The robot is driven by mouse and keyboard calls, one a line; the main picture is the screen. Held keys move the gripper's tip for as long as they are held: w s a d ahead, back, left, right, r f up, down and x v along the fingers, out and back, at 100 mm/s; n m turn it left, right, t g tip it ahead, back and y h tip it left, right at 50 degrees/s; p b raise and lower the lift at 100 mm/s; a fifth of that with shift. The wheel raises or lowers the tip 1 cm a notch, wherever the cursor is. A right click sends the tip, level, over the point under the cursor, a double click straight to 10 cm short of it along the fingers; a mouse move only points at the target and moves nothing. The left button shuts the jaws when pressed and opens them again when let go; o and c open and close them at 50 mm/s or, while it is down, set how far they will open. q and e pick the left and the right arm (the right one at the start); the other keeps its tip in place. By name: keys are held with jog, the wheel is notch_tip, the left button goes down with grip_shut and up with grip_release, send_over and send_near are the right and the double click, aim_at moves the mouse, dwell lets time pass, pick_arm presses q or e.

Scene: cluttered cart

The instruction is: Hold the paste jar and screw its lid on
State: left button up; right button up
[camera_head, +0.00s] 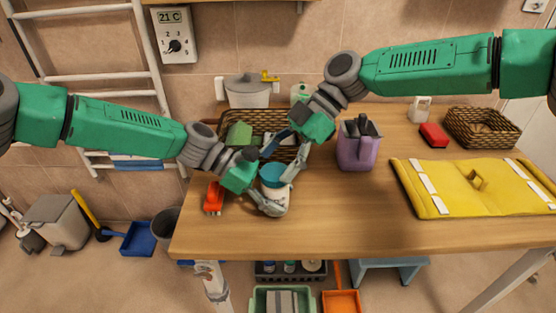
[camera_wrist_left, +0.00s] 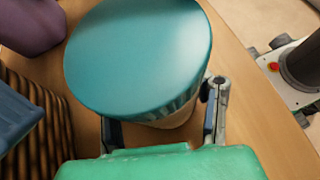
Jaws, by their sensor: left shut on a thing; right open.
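The paste jar (camera_head: 274,197) is pale and stands upright near the table's front edge, left of centre. Its teal lid (camera_head: 272,173) sits on top; whether it is threaded I cannot tell. In the left wrist view the lid (camera_wrist_left: 138,55) fills the upper middle, with a strip of the jar (camera_wrist_left: 182,118) below it. My left gripper (camera_head: 268,204) is shut around the jar's body, and its fingers (camera_wrist_left: 165,120) show on either side of it. My right gripper (camera_head: 280,164) is open just above the lid, fingers pointing down; contact with the lid is unclear.
A wicker basket (camera_head: 262,121) with items stands behind the grippers. An orange tool (camera_head: 213,197) lies left of the jar. A purple container (camera_head: 357,152) stands to the right, then a yellow pouch (camera_head: 455,187), a red box (camera_head: 433,135) and another basket (camera_head: 483,127). The front middle tabletop is clear.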

jog(key=shift+f, duration=1.25)
jog(key=c, duration=0.9)
jog(key=m+t, duration=0.2)
jog(key=m, duration=0.1)
jog(key=shift+s+d+r+y, duration=0.1)
jog(key=shift+s+y, duration=0.1)
jog(key=shift+y, duration=0.2)
jog(key=shift+c, duration=0.2)
jog(key=shift+m+t, duration=1.3)
jog(key=shift+m, duration=0.1)
